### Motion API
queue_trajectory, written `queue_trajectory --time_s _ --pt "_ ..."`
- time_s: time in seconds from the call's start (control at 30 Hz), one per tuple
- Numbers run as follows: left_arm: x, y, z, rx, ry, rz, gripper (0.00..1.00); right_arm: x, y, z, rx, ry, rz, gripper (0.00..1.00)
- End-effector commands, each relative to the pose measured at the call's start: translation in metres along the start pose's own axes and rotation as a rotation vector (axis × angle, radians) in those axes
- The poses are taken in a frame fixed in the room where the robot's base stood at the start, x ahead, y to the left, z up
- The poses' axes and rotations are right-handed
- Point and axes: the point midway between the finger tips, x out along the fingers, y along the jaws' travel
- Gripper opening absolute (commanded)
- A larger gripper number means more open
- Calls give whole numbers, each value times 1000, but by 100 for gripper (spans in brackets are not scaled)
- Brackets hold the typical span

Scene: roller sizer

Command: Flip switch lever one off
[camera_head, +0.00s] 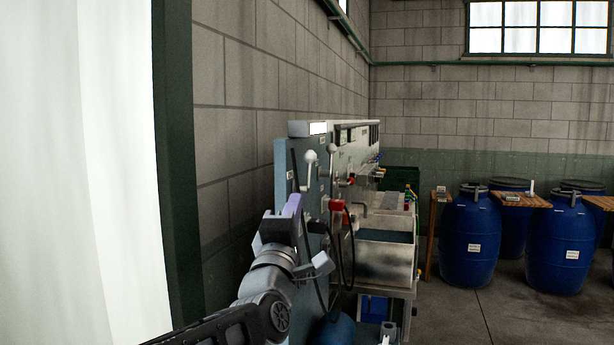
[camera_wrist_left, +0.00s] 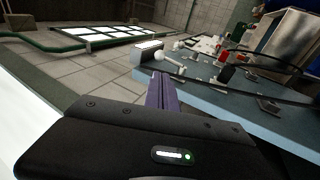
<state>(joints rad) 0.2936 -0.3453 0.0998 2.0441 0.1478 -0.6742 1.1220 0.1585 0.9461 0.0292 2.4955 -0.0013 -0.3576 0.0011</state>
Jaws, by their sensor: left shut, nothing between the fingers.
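A blue-grey panel (camera_head: 286,160) stands along the left wall and carries two levers with pale round knobs. The nearer lever (camera_head: 310,158) and the farther lever (camera_head: 333,152) both have their knobs up in the head view. I cannot read which is lever one. My left gripper (camera_head: 296,202), with purple fingers, is shut and empty, below and left of the nearer lever. In the left wrist view its fingers (camera_wrist_left: 161,85) are together, pointing toward a pale knob (camera_wrist_left: 158,55) just beyond the tips; contact cannot be told. My right gripper is out of view.
A red knob (camera_head: 336,205) and dark hanging cables are on the panel right of my gripper. A metal tank (camera_head: 385,262) stands beyond. Blue barrels (camera_head: 470,240) and wooden boards (camera_head: 520,200) are at the right. The floor before the barrels is open.

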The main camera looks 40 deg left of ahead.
Motion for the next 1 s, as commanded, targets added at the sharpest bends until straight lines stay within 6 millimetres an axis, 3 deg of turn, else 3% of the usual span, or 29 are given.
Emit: queue_trajectory --time_s 0.47,0.67,1.0 --pt "8 1 0 1 0 -1 0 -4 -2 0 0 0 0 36" --pt "34 2 0 1 0 -3 0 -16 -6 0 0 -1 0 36" --pt "103 3 1 2 -1 -2 0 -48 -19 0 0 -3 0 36"
